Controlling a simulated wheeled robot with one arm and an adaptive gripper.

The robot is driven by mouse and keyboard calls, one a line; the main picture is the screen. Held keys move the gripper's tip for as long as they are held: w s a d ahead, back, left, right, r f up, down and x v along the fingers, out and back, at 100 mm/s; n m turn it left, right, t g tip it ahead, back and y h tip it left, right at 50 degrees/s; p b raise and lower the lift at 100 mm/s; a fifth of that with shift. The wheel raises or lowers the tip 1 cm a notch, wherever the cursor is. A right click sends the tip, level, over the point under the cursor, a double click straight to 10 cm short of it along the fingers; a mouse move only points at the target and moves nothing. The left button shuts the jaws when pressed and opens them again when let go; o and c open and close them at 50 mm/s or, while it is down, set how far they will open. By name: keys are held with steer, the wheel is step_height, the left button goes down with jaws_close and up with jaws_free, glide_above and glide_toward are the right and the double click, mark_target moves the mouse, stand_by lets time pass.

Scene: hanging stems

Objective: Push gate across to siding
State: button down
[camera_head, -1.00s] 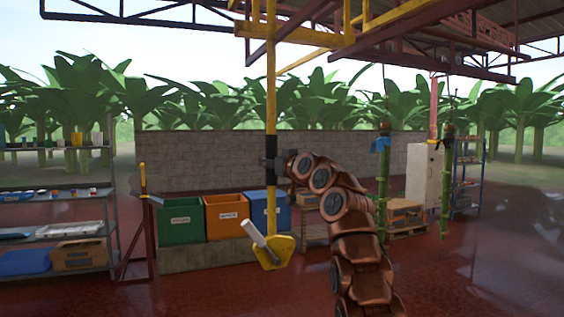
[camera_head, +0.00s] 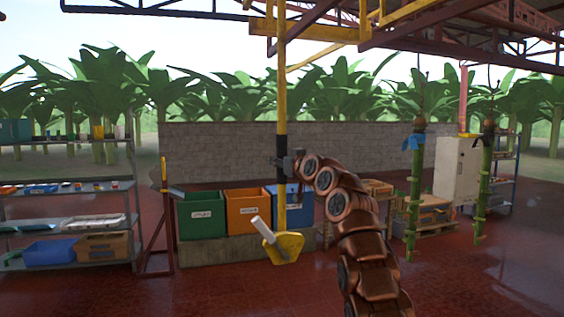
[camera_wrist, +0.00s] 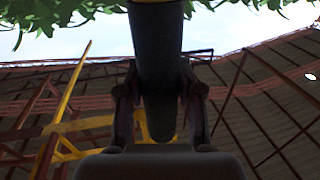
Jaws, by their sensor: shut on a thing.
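A yellow pole (camera_head: 282,90) hangs from yellow overhead beams (camera_head: 310,31); which part is the gate or the siding is not clear to me. The pole has a black band (camera_head: 282,142) at mid-height and a yellow plate with a white handle (camera_head: 264,230) at its foot. My gripper (camera_head: 283,164) is shut around the pole at the band's lower part. In the wrist view the dark post (camera_wrist: 160,75) stands between my two fingers (camera_wrist: 160,100). The contact itself is partly hidden.
Green, orange and blue bins (camera_head: 246,211) stand behind the pole. A shelf (camera_head: 65,220) and a red stand (camera_head: 168,225) are at left. Two green stems (camera_head: 414,195) hang at right, before a white cabinet (camera_head: 456,170). The red floor ahead is clear.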

steer(key=c, duration=0.7)
jaws_free()
steer(key=shift+w, duration=0.1)
steer(key=shift+s+d, duration=0.3)
steer(key=shift+v, duration=3.25)
steer(key=shift+s, duration=0.1)
steer(key=shift+a, duration=0.1)
